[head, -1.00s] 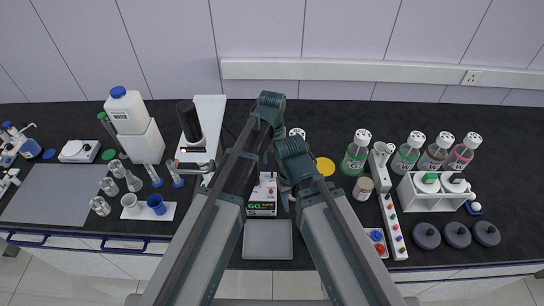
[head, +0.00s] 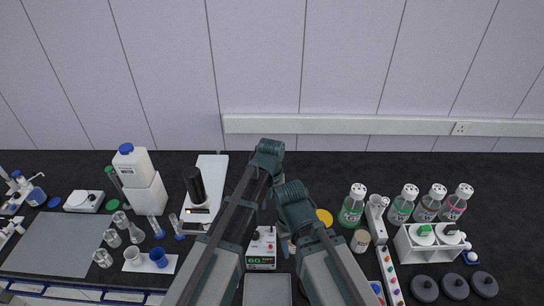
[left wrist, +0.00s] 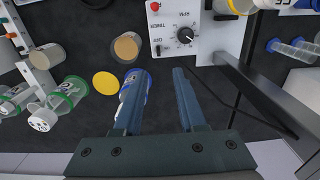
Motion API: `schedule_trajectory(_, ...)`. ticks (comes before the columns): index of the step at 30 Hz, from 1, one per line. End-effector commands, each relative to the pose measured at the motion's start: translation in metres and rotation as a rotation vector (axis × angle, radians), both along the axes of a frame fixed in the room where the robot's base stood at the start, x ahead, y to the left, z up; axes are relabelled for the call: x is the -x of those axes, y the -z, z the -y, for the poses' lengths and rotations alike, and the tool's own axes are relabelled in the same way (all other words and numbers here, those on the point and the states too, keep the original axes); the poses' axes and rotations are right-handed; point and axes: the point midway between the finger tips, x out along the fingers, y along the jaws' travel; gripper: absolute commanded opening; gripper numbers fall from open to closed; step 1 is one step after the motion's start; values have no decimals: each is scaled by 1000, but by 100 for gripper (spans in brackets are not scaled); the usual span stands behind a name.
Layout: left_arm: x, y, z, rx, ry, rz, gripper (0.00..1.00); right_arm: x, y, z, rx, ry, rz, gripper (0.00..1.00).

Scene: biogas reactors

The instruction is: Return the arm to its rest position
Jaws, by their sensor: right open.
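Both of my arms reach forward over the middle of the black bench in the head view. The left arm's dark teal joint is higher, and the right arm's joint is just right of it. My left gripper (left wrist: 160,72) is open in the left wrist view. Only bare bench shows between its two fingers. A blue-and-white container (left wrist: 133,88) shows beside and partly behind the left-hand finger; I cannot tell whether they touch. My right gripper (head: 286,241) is small and mostly hidden under its arm in the head view.
A white timer box (head: 262,248) stands between the arms, with a grey tray (head: 268,290) before it. A yellow disc (head: 325,217) and green-labelled bottle (head: 352,207) are at right. A white rack (head: 432,250) stands farther right. A white jug (head: 134,165) and glassware stand left.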

Motion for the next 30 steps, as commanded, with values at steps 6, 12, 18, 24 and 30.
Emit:
schedule_trajectory(6, 75, 76, -21, -38, 128, -17, 40, 0, 77, 0, -1, -3, -1, 50)
schedule_trajectory(12, 132, 124, -39, -71, 247, -35, 40, 0, 125, 0, -2, -6, 0, 50)
schedule_trajectory(18, 160, 144, -49, -88, 312, -47, 40, 0, 146, 0, -2, -7, 0, 50)
schedule_trajectory(24, 163, 144, -51, -98, 329, -40, 40, -1, 146, 0, 2, -10, 2, 50)
schedule_trajectory(30, 162, 144, -51, -98, 328, -40, 40, -1, 145, 0, 2, -10, 2, 50)
